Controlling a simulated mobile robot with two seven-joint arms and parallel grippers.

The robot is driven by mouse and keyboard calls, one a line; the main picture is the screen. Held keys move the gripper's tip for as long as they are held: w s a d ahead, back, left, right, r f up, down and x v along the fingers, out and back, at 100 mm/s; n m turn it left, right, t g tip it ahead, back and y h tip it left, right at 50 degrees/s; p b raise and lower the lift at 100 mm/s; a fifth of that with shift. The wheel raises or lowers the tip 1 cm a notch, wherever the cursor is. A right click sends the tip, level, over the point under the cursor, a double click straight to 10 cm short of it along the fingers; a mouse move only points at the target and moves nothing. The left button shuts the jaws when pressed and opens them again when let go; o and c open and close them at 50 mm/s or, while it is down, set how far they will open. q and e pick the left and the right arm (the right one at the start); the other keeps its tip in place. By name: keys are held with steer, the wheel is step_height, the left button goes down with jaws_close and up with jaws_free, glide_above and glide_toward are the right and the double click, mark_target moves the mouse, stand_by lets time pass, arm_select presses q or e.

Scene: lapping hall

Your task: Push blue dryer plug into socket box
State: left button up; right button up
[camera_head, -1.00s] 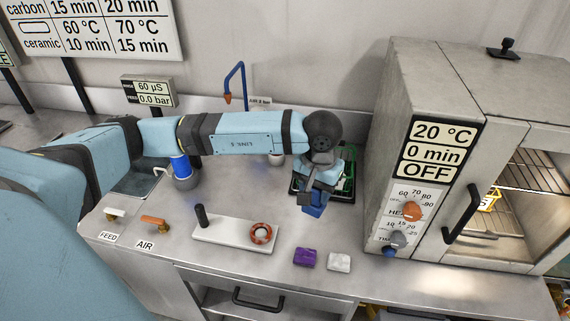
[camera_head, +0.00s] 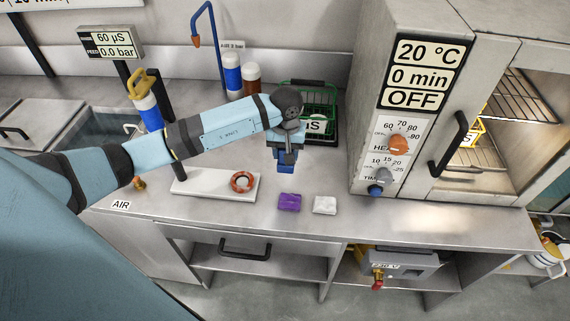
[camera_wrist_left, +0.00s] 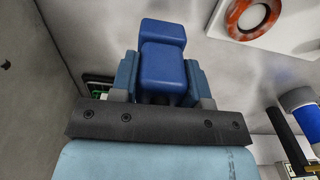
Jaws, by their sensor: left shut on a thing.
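The blue plug (camera_head: 285,168) is a small blue block held in my left gripper (camera_head: 286,155), above the steel counter left of the oven. In the left wrist view the plug (camera_wrist_left: 164,65) sits between the two fingers of my left gripper (camera_wrist_left: 166,85), which are shut on its sides. Its far end sticks out past the fingertips. I cannot identify the socket box for certain; a grey box (camera_head: 405,265) with a label and yellow and red fittings stands under the counter. My right gripper is not in view.
The oven (camera_head: 375,60) stands right of the arm. On the counter are a purple block (camera_head: 289,203), a white block (camera_head: 325,205), a white board (camera_head: 205,184) with an orange ring (camera_head: 242,181), and a green basket (camera_head: 322,125). A drawer handle (camera_head: 245,250) sticks out below the counter.

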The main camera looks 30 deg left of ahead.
mark_target(286, 168)
arm_select(q)
steer(key=shift+f, duration=3.35)
steer(key=shift+f, duration=0.2)
steer(key=o, duration=1)
steer(key=shift+r, duration=0.1)
